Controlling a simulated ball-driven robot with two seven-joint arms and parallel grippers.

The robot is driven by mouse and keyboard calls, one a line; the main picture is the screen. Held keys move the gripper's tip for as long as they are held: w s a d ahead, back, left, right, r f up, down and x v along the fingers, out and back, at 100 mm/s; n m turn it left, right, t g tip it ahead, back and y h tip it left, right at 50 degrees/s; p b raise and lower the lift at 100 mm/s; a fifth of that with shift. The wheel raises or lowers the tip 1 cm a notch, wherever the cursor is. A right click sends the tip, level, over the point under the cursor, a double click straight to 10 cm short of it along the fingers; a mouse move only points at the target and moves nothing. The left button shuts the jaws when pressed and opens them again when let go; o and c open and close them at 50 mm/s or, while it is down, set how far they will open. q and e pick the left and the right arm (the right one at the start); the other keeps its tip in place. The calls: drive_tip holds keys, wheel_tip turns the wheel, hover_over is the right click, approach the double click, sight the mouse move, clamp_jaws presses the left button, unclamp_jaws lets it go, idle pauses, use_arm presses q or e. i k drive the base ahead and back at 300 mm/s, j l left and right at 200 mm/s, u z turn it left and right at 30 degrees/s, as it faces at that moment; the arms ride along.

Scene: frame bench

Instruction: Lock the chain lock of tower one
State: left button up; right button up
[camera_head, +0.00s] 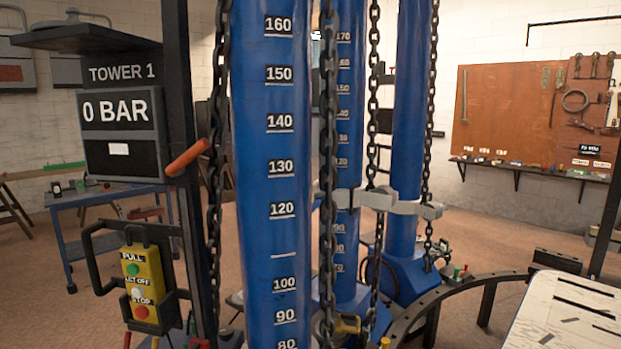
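Tower one's thick blue column (262,190) stands upright in the middle, marked with a white number scale. A dark chain (220,130) hangs along its left side and another chain (328,180) along its right. An orange-handled lever (187,158) sticks out between the display post and the left chain, tilted with its upper end to the right. I cannot tell whether this lever is the chain lock, nor whether the lock is engaged. The "TOWER 1" display (118,110) reads 0 BAR. Neither of my grippers is in view.
A yellow control box (142,285) with green, white and red buttons hangs below the display. Other blue towers (408,140) with chains and grey brackets (374,199) stand behind to the right. A white-topped table (560,312) is at the lower right, with a curved dark frame (455,290) beside it.

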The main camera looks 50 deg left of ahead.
sight(177, 168)
drive_tip(key=u, duration=2.4)
